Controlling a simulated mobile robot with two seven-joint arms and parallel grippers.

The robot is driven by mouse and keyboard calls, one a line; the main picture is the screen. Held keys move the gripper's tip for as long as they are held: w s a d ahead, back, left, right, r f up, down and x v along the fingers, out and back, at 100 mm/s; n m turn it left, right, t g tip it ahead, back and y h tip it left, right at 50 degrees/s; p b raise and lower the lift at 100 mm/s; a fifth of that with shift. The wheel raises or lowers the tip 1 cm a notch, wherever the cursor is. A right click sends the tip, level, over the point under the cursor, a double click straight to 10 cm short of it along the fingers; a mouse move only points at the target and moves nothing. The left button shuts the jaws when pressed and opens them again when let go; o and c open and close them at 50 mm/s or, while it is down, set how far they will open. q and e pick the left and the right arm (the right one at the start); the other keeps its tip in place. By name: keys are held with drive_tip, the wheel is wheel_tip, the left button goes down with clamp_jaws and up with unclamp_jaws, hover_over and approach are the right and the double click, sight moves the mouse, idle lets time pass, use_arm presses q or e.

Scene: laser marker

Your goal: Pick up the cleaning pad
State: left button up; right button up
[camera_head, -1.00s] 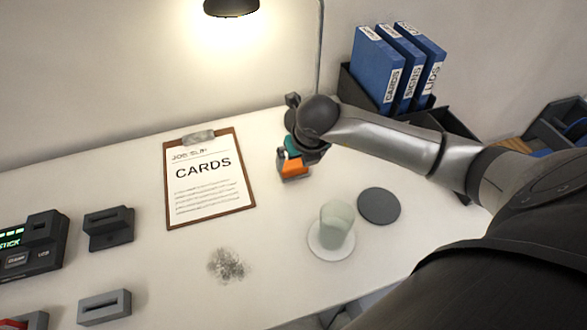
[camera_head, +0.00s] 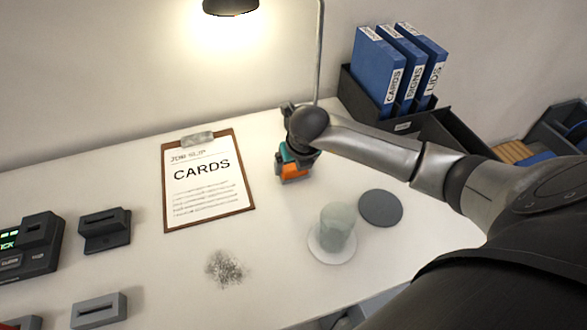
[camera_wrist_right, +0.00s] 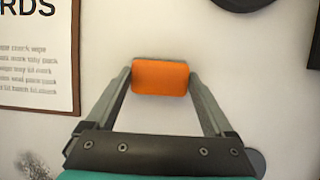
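The cleaning pad appears as a small orange block (camera_head: 293,172) on the white table, right of the clipboard. My right gripper (camera_head: 290,165) is down at it, with its teal part just above and partly covering the block. In the right wrist view, the orange block (camera_wrist_right: 160,77) lies between the two grey fingertips, one close along each side. Whether the fingers press on it or only flank it, I cannot tell. Its underside is hidden, so contact with the table is unclear. My left gripper is out of view.
A clipboard (camera_head: 208,192) marked CARDS lies to the left. A translucent cup (camera_head: 338,225) stands on a white disc, with a dark round disc (camera_head: 380,208) beside it. A grey smudge (camera_head: 225,268) marks the table. Blue binders (camera_head: 378,68) stand behind my right arm. Dark fixtures (camera_head: 104,230) are at left.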

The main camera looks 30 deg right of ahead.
sight(294, 167)
drive_tip(key=c, duration=0.6)
drive_tip(key=shift+o, duration=0.2)
drive_tip(key=shift+r, duration=0.65)
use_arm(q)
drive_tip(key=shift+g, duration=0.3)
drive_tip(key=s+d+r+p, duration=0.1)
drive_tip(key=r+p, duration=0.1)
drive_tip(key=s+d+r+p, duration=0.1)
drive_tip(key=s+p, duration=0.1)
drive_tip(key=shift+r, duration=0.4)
use_arm(e)
wheel_tip(294, 167, up, 19)
drive_tip(key=shift+f, duration=0.1)
